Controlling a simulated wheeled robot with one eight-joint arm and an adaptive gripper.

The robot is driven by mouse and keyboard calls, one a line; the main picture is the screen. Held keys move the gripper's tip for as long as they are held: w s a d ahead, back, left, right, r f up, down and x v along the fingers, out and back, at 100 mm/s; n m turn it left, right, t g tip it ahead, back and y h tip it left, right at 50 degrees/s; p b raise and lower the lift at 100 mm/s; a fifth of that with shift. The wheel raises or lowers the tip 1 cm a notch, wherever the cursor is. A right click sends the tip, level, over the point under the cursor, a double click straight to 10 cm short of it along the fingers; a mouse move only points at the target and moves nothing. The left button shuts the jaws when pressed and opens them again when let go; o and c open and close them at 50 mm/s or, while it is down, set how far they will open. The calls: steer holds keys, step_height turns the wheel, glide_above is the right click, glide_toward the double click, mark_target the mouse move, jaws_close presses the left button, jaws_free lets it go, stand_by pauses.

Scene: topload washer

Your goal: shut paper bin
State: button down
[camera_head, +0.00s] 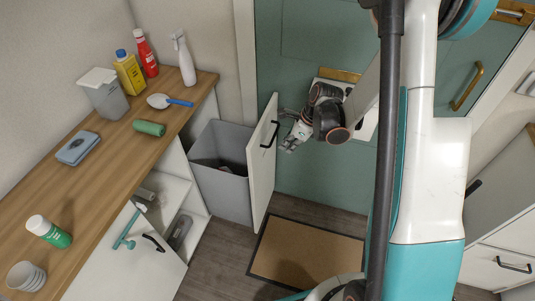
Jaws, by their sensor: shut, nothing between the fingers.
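The paper bin (222,192) is a grey pull-out bin, standing out from under the wooden counter at the left of the middle. Its white front panel (260,165) with a black handle (270,134) stands at its right side. Something dark lies inside the bin. My gripper (287,132) is shut and empty, just to the right of the panel's upper part and near the handle. I cannot tell whether it touches the panel.
A wooden counter (75,205) at the left holds bottles, a grey container (104,95) and a green roll (149,128). A white cabinet door (130,262) hangs open below it. A brown mat (305,258) lies on the floor. Teal cabinets stand behind.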

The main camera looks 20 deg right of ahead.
steer(key=w+a+f+b, duration=0.4)
steer(key=a+f+b, duration=0.1)
steer(key=f, duration=0.4)
steer(key=shift+w+a+f, duration=0.15)
steer(key=shift+a, duration=0.55)
